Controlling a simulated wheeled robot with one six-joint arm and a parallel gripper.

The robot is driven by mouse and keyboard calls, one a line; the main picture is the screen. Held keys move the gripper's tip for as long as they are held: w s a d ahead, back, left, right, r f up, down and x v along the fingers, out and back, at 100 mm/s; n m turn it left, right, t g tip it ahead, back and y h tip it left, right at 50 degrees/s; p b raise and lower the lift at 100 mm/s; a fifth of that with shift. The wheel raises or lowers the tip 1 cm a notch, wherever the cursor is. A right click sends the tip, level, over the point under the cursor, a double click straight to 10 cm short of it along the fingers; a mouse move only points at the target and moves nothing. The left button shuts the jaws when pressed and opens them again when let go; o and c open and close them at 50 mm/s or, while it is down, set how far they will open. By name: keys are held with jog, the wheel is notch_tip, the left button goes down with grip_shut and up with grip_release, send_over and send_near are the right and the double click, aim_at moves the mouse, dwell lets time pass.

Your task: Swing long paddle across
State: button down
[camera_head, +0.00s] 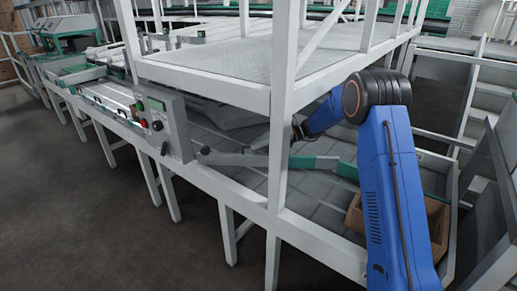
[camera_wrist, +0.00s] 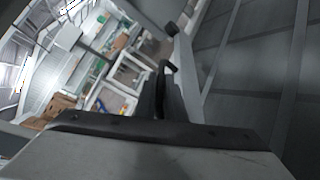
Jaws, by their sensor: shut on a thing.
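The long paddle (camera_head: 228,159) is a light grey bar low over the grey sorting bed, with a dark knob at its left end. A white post crosses in front of it, and a grey-and-teal bar (camera_head: 315,163) shows right of the post; I cannot tell whether they are one piece. My gripper (camera_head: 250,147) reaches past the post to the paddle and is partly hidden. In the wrist view, my dark gripper fingers (camera_wrist: 163,90) are shut at the paddle (camera_wrist: 187,75), whose knob shows beyond. The exact grasp point is unclear.
White posts and a raised platform (camera_head: 215,65) stand close around my arm. A control box (camera_head: 160,122) with buttons is at the left of the bed. A brown carton (camera_head: 436,225) sits at the right end. The floor (camera_head: 80,220) in front is clear.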

jog(key=shift+w, duration=0.2)
jog(key=c, duration=2.1)
grip_release()
jog(key=v, duration=1.7)
jog(key=shift+w+d, duration=0.1)
jog(key=shift+d, duration=0.1)
